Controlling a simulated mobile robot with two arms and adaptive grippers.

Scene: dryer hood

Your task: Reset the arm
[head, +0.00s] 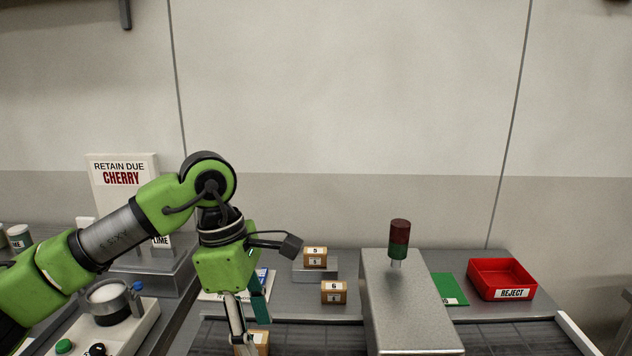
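My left arm comes in from the left and bends down at the wrist. Its gripper (249,322) points down over the dark conveyor at the lower middle. One silver finger and one teal-padded finger show apart, beside a small brown carton (260,338) with a white label. The carton is partly hidden by the silver finger and cut by the picture's lower edge. I cannot tell whether the fingers touch it or hold it. My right arm and gripper are not in view.
Cartons marked 5 (315,257) and 6 (334,292) stand right of the gripper. A grey metal hood (410,310) carries a red-green signal lamp (399,240). A red reject tray (502,279) is at right.

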